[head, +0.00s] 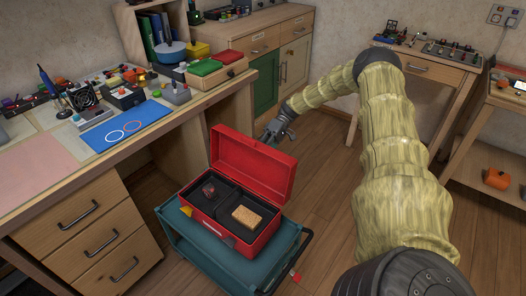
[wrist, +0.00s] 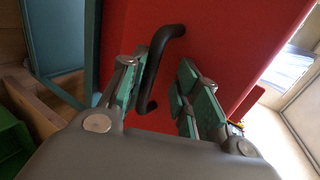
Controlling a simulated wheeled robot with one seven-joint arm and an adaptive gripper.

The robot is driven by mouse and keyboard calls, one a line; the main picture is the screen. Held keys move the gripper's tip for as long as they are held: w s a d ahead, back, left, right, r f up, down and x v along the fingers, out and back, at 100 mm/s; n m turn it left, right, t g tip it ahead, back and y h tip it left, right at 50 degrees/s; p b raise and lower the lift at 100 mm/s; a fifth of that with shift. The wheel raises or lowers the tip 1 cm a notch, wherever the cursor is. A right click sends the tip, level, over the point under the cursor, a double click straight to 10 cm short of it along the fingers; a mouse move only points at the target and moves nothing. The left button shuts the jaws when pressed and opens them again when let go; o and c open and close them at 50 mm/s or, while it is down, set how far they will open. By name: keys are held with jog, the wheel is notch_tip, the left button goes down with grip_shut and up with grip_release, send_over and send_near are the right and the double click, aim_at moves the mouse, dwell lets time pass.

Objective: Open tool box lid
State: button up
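The red tool box (head: 236,238) stands on a teal cart (head: 192,250). Its lid (head: 250,163) is up, standing roughly upright at the back, and the inside is exposed. A tan block (head: 256,216) and a small dark red item (head: 209,191) lie in the dark interior. My gripper (head: 276,132) is behind the raised lid, on its outer side. In the wrist view my gripper (wrist: 160,72) has its fingers apart, facing the red lid (wrist: 222,45). The black handle (wrist: 155,62) shows between the fingers, nearer the left one; contact cannot be told.
A wooden workbench (head: 190,108) with drawers stands left of the cart, close to the tool box. A cabinet with a green door (head: 265,84) is behind. The wooden floor (head: 325,165) is open right of the cart, below my arm.

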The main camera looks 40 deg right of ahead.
jog(key=shift+w+r, duration=0.1)
jog(key=shift+r, duration=0.1)
jog(key=shift+w+d+r, duration=0.1)
jog(key=shift+d+r, duration=0.1)
jog(key=shift+d, duration=0.15)
jog(key=v, duration=1.1)
jog(key=shift+d, duration=0.2)
jog(key=shift+f, duration=0.1)
